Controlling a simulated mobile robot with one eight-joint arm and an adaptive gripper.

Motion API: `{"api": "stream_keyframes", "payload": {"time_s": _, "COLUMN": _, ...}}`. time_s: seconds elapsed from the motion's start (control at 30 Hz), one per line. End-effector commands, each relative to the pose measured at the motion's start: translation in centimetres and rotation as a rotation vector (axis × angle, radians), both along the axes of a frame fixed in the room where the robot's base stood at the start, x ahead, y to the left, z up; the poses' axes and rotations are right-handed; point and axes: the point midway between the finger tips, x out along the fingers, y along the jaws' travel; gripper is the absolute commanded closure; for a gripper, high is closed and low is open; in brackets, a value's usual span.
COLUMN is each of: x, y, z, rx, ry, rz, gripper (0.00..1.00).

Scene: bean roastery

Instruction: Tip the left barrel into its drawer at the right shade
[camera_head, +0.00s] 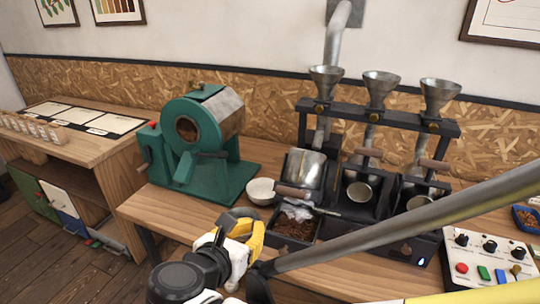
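The left barrel (306,168) is a metal drum in the left of three black stands, under a funnel. It looks tilted, and its wooden handle (294,192) sits lower than the handles of the other two barrels. Below it, a dark drawer (296,242) holds brown beans (294,228). A pale, unclear patch lies between barrel and drawer. My gripper (246,230), yellow and white, is left of the drawer, at the front edge of the bench, and appears apart from the handle. Its fingertips are not clear enough to tell open from shut.
The middle barrel (360,190) and right barrel (420,202) stand to the right. A white bowl (261,190) and green roaster (203,140) are left. A control box (488,258) is at right. My arm crosses the front right. Bare bench lies front left.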

Motion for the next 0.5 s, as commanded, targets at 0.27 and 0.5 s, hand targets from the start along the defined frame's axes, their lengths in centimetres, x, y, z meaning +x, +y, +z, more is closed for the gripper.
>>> {"api": "stream_keyframes", "payload": {"time_s": 0.27, "x": 5.1, "y": -2.1, "z": -2.8, "rx": 0.002, "ry": -0.001, "rz": -0.006, "gripper": 1.0}}
{"api": "stream_keyframes", "payload": {"time_s": 0.5, "x": 8.9, "y": -3.4, "z": -2.4, "rx": 0.003, "ry": 0.001, "rz": -0.005, "gripper": 1.0}}
